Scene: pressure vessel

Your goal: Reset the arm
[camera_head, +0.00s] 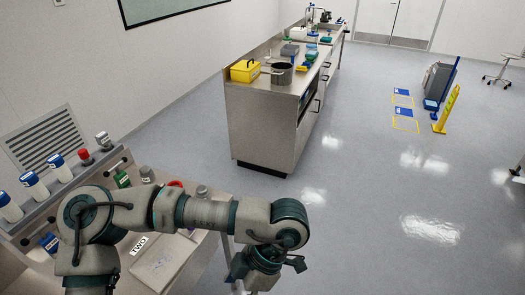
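My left arm (185,210) comes in from the lower left and stretches across the front to the right. Its elbow is bent, and the wrist points down past the right edge of the near workbench. My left gripper (265,273) hangs low at the bottom of the view, over the floor beside that bench. Nothing shows held in it, but the wrist and the frame edge hide its fingertips, so I cannot tell whether it is open. My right gripper is not in view.
The near workbench (163,265) carries white bottles with blue caps (36,187) and a TWO label (139,245). Behind stands a steel counter (262,125) with a yellow box (245,71) and a pot (282,73). A yellow sign (447,110) stands right. Open floor (365,210) lies between.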

